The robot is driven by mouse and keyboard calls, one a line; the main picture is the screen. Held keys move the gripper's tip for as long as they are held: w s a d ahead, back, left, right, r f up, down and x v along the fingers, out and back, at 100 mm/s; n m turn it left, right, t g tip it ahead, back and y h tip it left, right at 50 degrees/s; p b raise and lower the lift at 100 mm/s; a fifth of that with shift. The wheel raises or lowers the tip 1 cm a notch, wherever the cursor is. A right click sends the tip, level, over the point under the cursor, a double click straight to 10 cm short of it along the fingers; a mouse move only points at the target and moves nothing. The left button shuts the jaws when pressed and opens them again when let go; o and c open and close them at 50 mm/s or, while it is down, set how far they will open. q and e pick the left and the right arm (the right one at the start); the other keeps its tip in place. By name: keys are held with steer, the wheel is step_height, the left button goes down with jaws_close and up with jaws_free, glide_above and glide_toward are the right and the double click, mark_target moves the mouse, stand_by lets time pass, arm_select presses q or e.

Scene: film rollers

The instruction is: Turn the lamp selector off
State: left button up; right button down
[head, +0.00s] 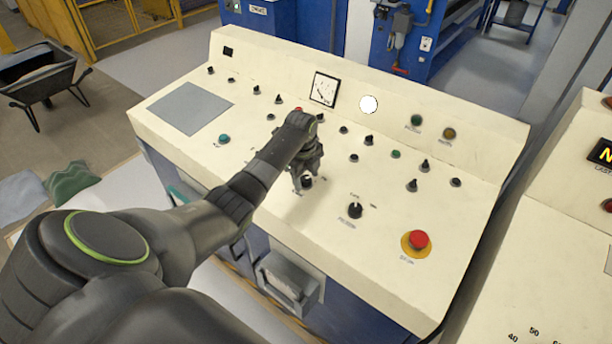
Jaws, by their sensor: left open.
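My left gripper (302,176) reaches in over the middle of the cream control console (250,160). It is open and points down at a black selector knob (307,183) on the sloped panel. The fingers partly cover this knob, and I cannot tell whether they touch it. Another black selector knob (355,211), with small labels around it, stands to the right, clear of the gripper. The labels are too small to read, so I cannot tell which knob is the lamp selector. A round white lamp (369,105) looks bright on the upright back panel. My right gripper is out of view.
A red mushroom button (418,240) on a yellow plate sits at the lower right. Several small black knobs stand farther back. A green button (224,139) and a grey plate (190,108) lie left. A second console (560,270) stands right.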

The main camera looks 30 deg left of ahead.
arm_select(q)
steer(key=c, duration=1)
steer(key=shift+o, duration=0.2)
steer(key=shift+r+n+p, duration=0.2)
steer(key=shift+n+p, duration=0.8)
steer(key=shift+n, duration=0.1)
steer(key=n+p, duration=0.2)
steer(key=n, duration=0.1)
steer(key=shift+w+n, duration=0.1)
steer(key=shift+n, duration=0.2)
steer(key=n+p, duration=0.2)
steer(key=n, duration=0.1)
steer(key=shift+w+f+n+p, duration=0.1)
steer(key=shift+n+p, duration=0.3)
steer(key=shift+n, duration=1.1)
